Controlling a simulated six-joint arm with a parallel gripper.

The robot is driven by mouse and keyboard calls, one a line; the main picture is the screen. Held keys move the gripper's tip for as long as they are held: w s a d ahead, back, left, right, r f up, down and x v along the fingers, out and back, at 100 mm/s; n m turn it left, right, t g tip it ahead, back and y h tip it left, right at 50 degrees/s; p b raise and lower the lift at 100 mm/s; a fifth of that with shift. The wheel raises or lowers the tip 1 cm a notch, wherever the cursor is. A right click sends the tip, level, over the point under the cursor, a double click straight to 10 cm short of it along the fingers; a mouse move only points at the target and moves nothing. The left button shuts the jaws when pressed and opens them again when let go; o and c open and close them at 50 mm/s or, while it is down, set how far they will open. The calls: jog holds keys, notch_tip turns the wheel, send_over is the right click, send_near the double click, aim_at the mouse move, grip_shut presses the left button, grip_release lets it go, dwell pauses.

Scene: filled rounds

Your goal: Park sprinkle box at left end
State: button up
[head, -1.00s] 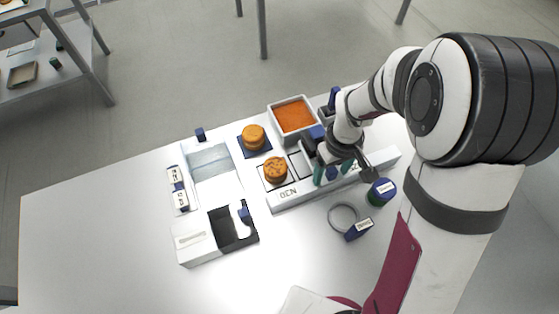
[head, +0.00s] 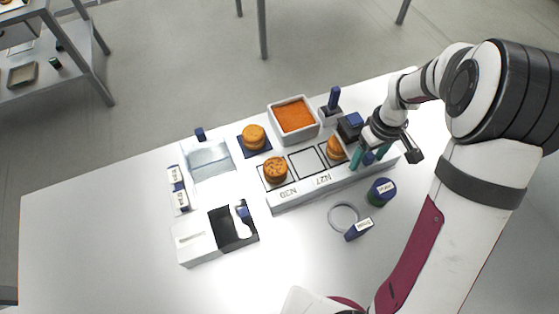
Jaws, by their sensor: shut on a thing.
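My gripper (head: 368,155) is at the right part of the long white rail (head: 290,201), its two teal fingers pointing down. It is shut on a small blue part between the fingers. A dark box with a blue top (head: 350,124), which I take to be the sprinkle box, is just behind the fingers over the rail's right part. The wrist partly hides it, and its join to the blue part is not clear. One orange-brown round (head: 275,169) sits in the rail's left cell. Another round (head: 336,147) is in the right cell, partly hidden. The middle cell is empty.
A white tray of orange filling (head: 317,126) and a stand with a blue handle (head: 334,97) are behind the rail. A third round (head: 254,136) sits on a blue mat. A blue-lidded jar (head: 381,191) and a grey ring (head: 343,217) are in front.

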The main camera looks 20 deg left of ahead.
aim_at(386, 157)
jog(key=shift+w+d, duration=2.25)
jog(key=shift+w, duration=0.05)
jog(key=o, duration=0.9)
jog(key=shift+r, duration=0.1)
notch_tip(386, 157, up, 7)
